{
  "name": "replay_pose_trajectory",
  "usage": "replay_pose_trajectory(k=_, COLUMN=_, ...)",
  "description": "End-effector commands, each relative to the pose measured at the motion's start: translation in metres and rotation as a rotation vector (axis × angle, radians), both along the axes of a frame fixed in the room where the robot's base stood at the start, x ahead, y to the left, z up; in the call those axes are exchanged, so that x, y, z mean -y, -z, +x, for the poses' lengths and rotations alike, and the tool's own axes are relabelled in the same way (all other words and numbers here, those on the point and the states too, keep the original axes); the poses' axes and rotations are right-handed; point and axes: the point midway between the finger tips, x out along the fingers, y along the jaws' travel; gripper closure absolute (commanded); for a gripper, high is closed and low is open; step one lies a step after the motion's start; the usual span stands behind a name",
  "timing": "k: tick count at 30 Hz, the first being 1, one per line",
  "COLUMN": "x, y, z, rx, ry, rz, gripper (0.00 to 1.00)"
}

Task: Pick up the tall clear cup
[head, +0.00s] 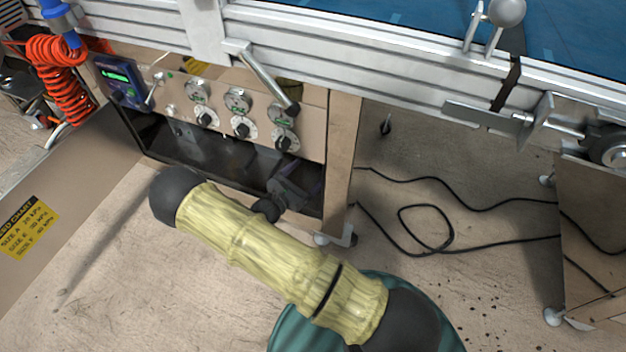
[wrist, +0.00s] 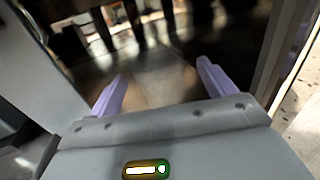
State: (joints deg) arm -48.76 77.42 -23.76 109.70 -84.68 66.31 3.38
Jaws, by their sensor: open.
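I cannot make out the tall clear cup in either view. My gripper (wrist: 160,88) shows in the wrist view with its two lilac fingers spread apart and nothing visible between them. Beyond the fingers is a dark, blurred space with a brownish floor. In the head view my gripper is small and partly hidden, at the right end of the dark open compartment (head: 215,158) under the control panel. My own arm covers part of that compartment's front.
The wooden control panel (head: 180,95) with gauges and knobs sits above the compartment. A wooden leg (head: 343,150) stands at its right. A metal lever (head: 268,78) hangs above. Black cables (head: 425,247) lie on the floor at right. An orange coiled hose (head: 62,80) hangs at left.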

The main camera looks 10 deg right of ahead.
Motion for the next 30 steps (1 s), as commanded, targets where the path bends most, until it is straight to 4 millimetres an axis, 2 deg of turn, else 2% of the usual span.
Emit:
replay_pose_trajectory(k=8, x=0.005, y=0.003, z=0.003, rx=0.002, ry=0.002, rz=0.0, gripper=0.17)
replay_pose_trajectory(k=21, x=0.039, y=0.004, z=0.03, rx=0.002, ry=0.001, rz=0.0, gripper=0.17)
replay_pose_trajectory(k=30, x=0.041, y=0.002, z=0.032, rx=0.001, ry=0.0, rz=-0.001, gripper=0.17)
